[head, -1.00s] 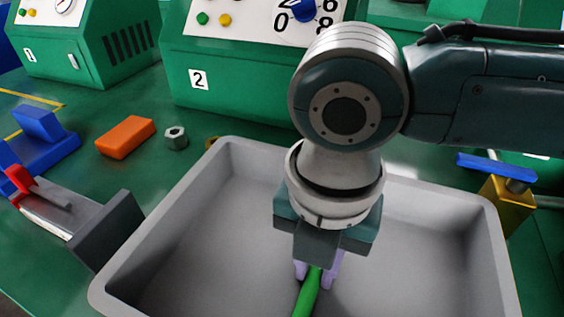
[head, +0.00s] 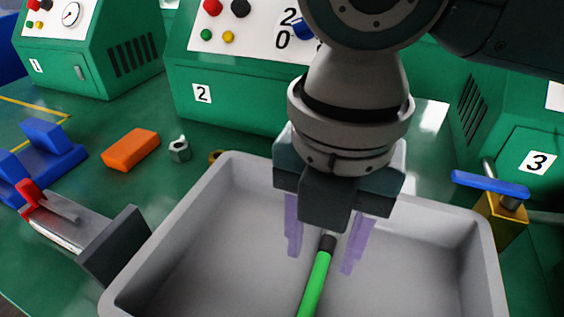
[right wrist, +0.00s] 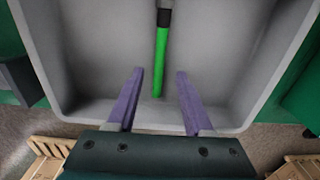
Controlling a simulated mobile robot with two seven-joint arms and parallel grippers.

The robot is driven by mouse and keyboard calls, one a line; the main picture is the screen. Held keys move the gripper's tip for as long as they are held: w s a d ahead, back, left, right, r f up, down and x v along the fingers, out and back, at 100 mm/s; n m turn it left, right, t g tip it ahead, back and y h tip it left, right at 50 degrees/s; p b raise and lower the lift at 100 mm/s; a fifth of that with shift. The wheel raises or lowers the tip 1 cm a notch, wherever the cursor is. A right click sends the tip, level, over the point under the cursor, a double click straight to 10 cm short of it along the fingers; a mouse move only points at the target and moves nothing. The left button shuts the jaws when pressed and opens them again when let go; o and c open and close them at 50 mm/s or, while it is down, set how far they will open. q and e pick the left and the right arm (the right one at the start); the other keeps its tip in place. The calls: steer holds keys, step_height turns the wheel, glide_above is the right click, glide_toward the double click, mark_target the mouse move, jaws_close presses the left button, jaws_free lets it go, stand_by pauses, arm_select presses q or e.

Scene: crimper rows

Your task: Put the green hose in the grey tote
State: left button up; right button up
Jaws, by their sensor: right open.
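The green hose (head: 316,284) with a dark end lies inside the grey tote (head: 165,252), running toward the bottom edge of the head view. In the right wrist view the hose (right wrist: 161,62) rests in the tote (right wrist: 52,62), with its lower end near the tote wall. My right gripper (head: 322,262) is above the tote, with its two purple fingers spread apart on either side of the hose and clear of it. The fingers also show empty in the right wrist view (right wrist: 158,90). My left gripper is not in view.
Green machines numbered 1 (head: 90,50), 2 (head: 230,95) and 3 (head: 515,135) stand behind. An orange block (head: 131,149), a hex nut (head: 179,150), a blue block (head: 50,150) and a red-handled tool (head: 75,230) lie left. A yellow valve with a blue handle (head: 495,215) stands right.

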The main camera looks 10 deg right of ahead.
steer(key=shift+r+p, duration=0.3)
steer(key=shift+r, duration=2)
